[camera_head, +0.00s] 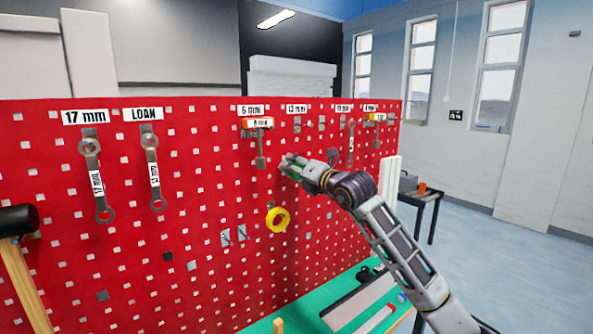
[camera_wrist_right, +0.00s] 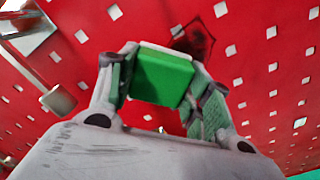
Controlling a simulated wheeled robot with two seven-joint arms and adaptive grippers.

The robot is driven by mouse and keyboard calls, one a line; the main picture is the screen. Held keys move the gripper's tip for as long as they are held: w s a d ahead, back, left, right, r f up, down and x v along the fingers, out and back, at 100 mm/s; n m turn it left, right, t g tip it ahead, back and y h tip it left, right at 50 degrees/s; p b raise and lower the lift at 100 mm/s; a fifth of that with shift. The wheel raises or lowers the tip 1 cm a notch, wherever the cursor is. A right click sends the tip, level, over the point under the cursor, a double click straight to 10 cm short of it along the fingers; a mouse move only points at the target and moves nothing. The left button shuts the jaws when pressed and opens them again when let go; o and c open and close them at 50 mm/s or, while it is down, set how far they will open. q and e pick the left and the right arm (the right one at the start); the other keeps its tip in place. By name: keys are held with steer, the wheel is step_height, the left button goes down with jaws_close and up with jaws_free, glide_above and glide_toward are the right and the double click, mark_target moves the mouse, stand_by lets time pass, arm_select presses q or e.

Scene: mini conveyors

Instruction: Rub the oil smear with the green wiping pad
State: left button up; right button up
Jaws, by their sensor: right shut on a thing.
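My right gripper (camera_head: 291,167) is shut on the green wiping pad, close in front of the red pegboard (camera_head: 205,215). In the right wrist view the green wiping pad (camera_wrist_right: 163,79) sits between the two fingers of this gripper (camera_wrist_right: 165,72). A dark smear (camera_wrist_right: 193,40) shows on the red board just past the pad's upper right edge, partly hidden by the pad and a finger. I cannot tell whether the pad touches the board. In the head view the smear is not clearly seen. My left gripper is not in view.
Wrenches hang under labels, such as the 17 mm wrench (camera_head: 96,175) and the one under LOAN (camera_head: 153,170). Yellow tape (camera_head: 277,219) hangs below my right gripper. A black-headed mallet (camera_head: 18,221) is at far left. A green bench top (camera_head: 300,311) runs below.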

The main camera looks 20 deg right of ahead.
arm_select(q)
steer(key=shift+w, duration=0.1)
arm_select(e)
steer(key=shift+w+a, duration=0.1)
steer(key=shift+w, duration=0.2)
steer(key=shift+w+d+b, duration=0.15)
steer(key=shift+w+d, duration=0.05)
steer(key=shift+d, duration=0.4)
steer(key=shift+w+d+b, duration=0.15)
steer(key=shift+d, duration=0.4)
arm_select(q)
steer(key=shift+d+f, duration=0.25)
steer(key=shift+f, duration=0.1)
arm_select(e)
steer(key=shift+w+d, duration=0.2)
steer(key=shift+d, duration=0.5)
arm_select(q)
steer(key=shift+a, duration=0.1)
arm_select(e)
steer(key=shift+w+d, duration=0.4)
steer(key=shift+d, duration=0.45)
steer(key=shift+w+d, duration=0.35)
steer(key=shift+d, duration=0.5)
